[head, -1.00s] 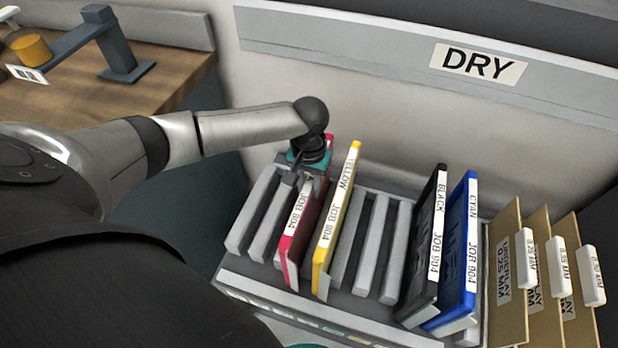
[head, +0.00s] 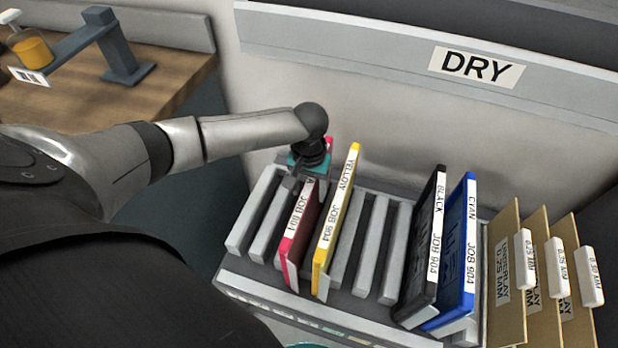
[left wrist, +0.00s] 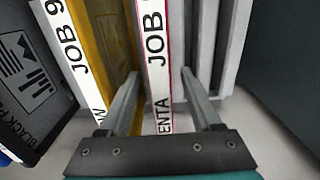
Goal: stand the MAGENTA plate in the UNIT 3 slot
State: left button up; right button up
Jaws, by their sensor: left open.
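The magenta plate (head: 288,248) stands in the grey slotted rack (head: 240,285), left of the yellow plate (head: 335,220), with its white label up. My left gripper (head: 298,183) is over its upper part, pointing down. In the left wrist view, the open fingers (left wrist: 158,95) lie on either side of the magenta plate's labelled edge (left wrist: 156,62), with a gap showing on the right side. The lower part of the plate is hidden in the rack. The slot markings on the rack's front are too small to read. My right gripper is not in view.
The black plate (head: 425,250) and the cyan plate (head: 460,250) stand further right in the rack. Empty slots lie between yellow and black, and left of magenta. Tan underlay sheets (head: 508,310) stand at the far right. A wall with a DRY sign (head: 477,66) is behind.

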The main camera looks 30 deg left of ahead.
pick_arm(q)
notch_tip(320, 180, up, 15)
jog(key=p, duration=0.5)
jog(key=shift+r, duration=0.15)
notch_tip(320, 180, up, 5)
jog(key=p, duration=0.7)
dwell(0.5)
